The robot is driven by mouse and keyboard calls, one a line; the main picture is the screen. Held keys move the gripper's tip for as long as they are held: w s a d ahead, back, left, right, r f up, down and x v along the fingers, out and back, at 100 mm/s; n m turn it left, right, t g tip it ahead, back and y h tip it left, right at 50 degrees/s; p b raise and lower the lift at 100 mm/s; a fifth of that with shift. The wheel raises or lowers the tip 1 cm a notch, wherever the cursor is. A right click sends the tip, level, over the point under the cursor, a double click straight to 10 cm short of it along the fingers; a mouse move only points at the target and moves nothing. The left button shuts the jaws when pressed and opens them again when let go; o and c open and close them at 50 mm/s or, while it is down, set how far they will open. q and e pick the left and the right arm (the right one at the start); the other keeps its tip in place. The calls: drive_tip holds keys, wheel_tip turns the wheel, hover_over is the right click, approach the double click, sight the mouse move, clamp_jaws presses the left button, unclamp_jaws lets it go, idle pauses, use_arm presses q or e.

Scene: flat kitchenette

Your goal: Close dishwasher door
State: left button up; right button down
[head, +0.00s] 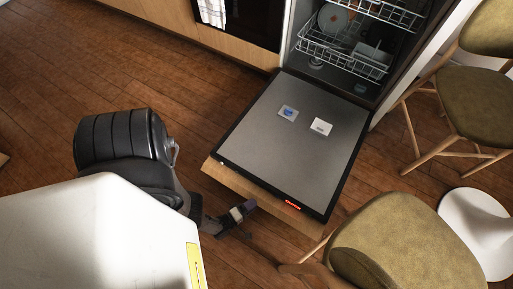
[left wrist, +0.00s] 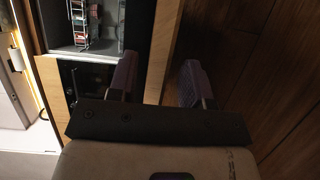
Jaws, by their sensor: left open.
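The dishwasher door (head: 292,150) is folded down and lies open, its grey inner face up, with a wooden front edge (head: 262,189). My left gripper (head: 241,213) is open and empty, low beside the front left part of that edge. In the left wrist view my left gripper's fingers (left wrist: 160,64) appear on either side of the wooden door edge (left wrist: 164,48); I cannot tell whether they touch it. The dishwasher's interior (head: 345,50) is open behind the door. My right gripper is not in view.
Wire racks (head: 337,54) with dishes sit inside the dishwasher. A chair (head: 405,245) stands close to the door's front right, and another chair (head: 468,105) is at the right. A round white base (head: 480,225) is beside them. The wooden floor (head: 130,65) at the left is clear.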

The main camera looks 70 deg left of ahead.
use_arm(q)
drive_tip(key=shift+x, duration=1.35)
clamp_jaws()
